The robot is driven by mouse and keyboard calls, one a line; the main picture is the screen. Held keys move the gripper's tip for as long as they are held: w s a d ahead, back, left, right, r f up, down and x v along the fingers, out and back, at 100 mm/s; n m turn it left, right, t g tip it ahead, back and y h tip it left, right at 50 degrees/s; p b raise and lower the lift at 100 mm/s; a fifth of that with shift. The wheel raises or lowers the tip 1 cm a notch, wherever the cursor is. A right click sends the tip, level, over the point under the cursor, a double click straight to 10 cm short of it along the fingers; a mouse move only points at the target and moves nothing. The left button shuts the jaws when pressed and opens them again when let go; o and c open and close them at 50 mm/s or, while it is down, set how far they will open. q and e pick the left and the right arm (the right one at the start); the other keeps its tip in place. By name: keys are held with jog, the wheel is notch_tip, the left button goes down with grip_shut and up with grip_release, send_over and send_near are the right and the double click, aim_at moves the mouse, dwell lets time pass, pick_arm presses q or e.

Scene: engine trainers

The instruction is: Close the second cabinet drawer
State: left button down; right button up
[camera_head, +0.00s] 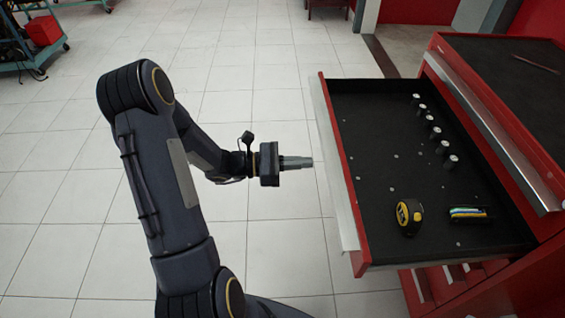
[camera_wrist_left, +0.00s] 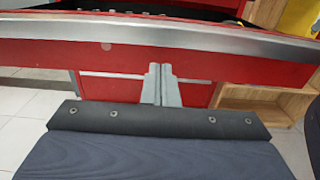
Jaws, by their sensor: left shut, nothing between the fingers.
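An open drawer (camera_head: 375,135) of the red cabinet (camera_head: 520,120) sticks out to the left in the head view. It has a black liner, a red front and a silver edge strip (camera_head: 340,175). My left gripper (camera_head: 310,162) is shut and empty, its fingertips close to the outside of the drawer front. Whether they touch it I cannot tell. In the left wrist view the shut fingers (camera_wrist_left: 161,70) point at the drawer front (camera_wrist_left: 110,55), just below its silver strip. My right gripper is in neither view.
The drawer holds several small silver sockets (camera_head: 433,132), a yellow and black tape measure (camera_head: 409,216) and a striped item (camera_head: 468,212). Another drawer shows below it (camera_head: 440,280). A teal cart (camera_head: 75,3) stands far left. The tiled floor is clear left of the cabinet.

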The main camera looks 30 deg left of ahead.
pick_arm(q)
jog(key=shift+x, duration=2.75)
